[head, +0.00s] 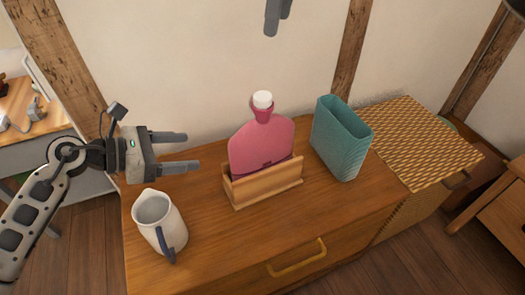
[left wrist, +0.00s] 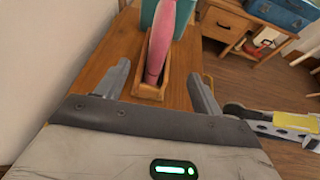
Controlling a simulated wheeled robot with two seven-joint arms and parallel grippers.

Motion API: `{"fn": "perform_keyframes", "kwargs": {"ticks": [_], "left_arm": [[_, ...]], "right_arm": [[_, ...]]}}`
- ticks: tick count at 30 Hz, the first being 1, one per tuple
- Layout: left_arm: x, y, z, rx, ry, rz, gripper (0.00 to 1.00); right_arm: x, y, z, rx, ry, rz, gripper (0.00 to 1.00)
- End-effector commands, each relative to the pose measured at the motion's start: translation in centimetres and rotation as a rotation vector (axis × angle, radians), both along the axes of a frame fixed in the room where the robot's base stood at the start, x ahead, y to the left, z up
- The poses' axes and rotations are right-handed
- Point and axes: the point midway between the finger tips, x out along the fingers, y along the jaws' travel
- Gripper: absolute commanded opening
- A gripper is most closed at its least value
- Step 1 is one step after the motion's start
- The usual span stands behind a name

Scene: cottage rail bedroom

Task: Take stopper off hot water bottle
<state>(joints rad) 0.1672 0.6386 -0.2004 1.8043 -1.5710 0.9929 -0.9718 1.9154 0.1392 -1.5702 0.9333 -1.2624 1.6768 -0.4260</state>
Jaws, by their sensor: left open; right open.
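The pink hot water bottle (head: 262,145) stands upright in a wooden holder (head: 265,190) on the cabinet top. Its white stopper (head: 262,100) sits in the neck at the top. My left gripper (head: 193,151) is open and empty, left of the bottle and apart from it, with its fingers pointing toward it. In the left wrist view the bottle (left wrist: 160,45) shows edge-on beyond and between the two fingers; its top and stopper are out of frame. Part of my right gripper (head: 275,15) shows at the top edge of the head view, apart from everything; most of it is cut off.
A white jug (head: 158,220) stands on the cabinet (head: 225,235) at front left, below my left gripper. A teal ribbed vase (head: 341,138) stands close right of the bottle. The wall is close behind.

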Motion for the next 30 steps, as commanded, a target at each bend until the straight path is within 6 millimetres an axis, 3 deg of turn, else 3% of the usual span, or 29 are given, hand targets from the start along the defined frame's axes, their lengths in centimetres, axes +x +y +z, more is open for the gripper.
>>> {"fn": "perform_keyframes", "kwargs": {"ticks": [18,30], "left_arm": [[5.0,-9.9,-4.4,-0.007,0.003,-0.001,0.68],[6.0,-11.9,-5.4,-0.005,0.001,0.0,0.68]], "right_arm": [[0.0,0.1,-0.1,0.006,0.002,0.002,0.6],[0.0,0.1,-0.1,0.006,0.002,0.002,0.6]]}}
